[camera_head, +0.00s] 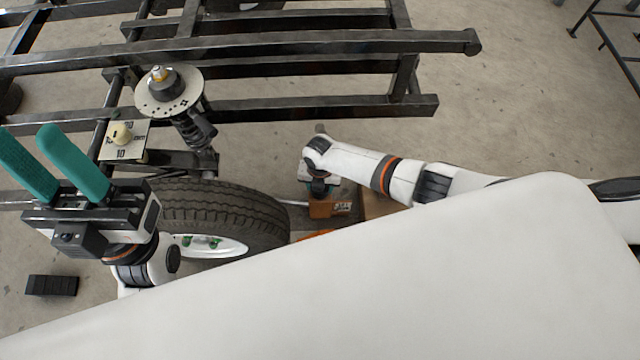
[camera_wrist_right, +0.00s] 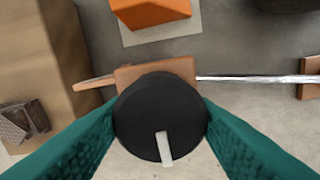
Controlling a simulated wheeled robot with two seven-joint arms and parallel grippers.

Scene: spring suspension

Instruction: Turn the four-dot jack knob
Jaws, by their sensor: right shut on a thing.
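A round black knob (camera_wrist_right: 150,108) with a white pointer bar (camera_wrist_right: 164,148) fills the middle of the right wrist view. The bar points toward the picture's bottom, slightly right. My right gripper (camera_wrist_right: 160,118) is shut on the knob, with one teal finger on each side. No dots show on the knob. Behind it is a brown jack body (camera_wrist_right: 157,74) with a metal rod (camera_wrist_right: 250,79) running right. In the head view, my right arm reaches down to an orange-brown part (camera_head: 330,209) beside the tire, and the knob cannot be made out. My left gripper (camera_head: 26,140) is open and empty.
The tire (camera_head: 222,205) stands between my arms, below the black frame (camera_head: 270,108) and spring strut (camera_head: 190,128). A cardboard box (camera_wrist_right: 42,70) and an orange block (camera_wrist_right: 150,12) lie near the knob. A black block (camera_head: 52,285) lies on the floor at left.

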